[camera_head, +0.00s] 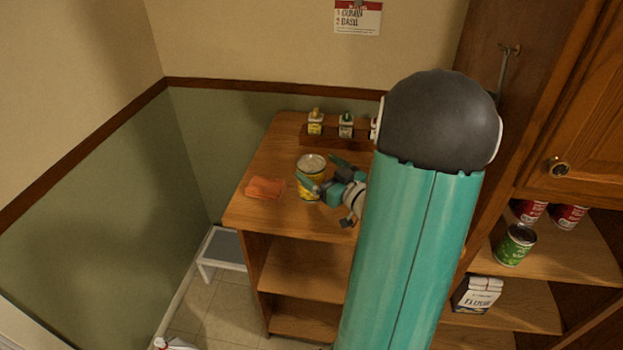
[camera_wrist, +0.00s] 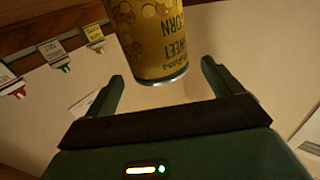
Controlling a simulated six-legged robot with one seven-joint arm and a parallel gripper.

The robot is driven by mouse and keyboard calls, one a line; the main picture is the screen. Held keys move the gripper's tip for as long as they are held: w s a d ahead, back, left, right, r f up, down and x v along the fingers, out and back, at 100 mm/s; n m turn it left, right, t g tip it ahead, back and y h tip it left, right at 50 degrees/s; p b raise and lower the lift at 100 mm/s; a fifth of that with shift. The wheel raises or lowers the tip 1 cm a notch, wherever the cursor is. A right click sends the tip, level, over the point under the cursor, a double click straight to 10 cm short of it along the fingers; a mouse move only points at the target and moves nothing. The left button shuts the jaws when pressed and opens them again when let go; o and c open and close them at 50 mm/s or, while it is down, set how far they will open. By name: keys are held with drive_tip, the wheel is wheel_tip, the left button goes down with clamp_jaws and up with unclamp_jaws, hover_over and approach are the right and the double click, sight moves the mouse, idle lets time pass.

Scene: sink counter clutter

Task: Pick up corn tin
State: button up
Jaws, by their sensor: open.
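The corn tin (camera_head: 310,186) is a yellow can with a pale metal lid, upright on the wooden counter (camera_head: 262,160). Its upside-down "sweet corn" label shows in the wrist view (camera_wrist: 155,38). My gripper (camera_head: 319,170) is open beside the tin's right side in the head view, with its teal fingers pointing toward it. In the wrist view the fingers (camera_wrist: 162,70) spread to either side of the tin's near end, with a visible gap on each side.
An orange cloth (camera_head: 265,188) lies left of the tin near the counter's front edge. Shelves at the right hold a green can (camera_head: 515,245), red cans and a white box (camera_head: 477,295).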

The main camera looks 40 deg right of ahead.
sight(312, 163)
drive_tip(key=w, duration=0.3)
drive_tip(key=shift+w, duration=0.4)
drive_tip(key=c, duration=1.8)
drive_tip(key=shift+r, duration=0.1)
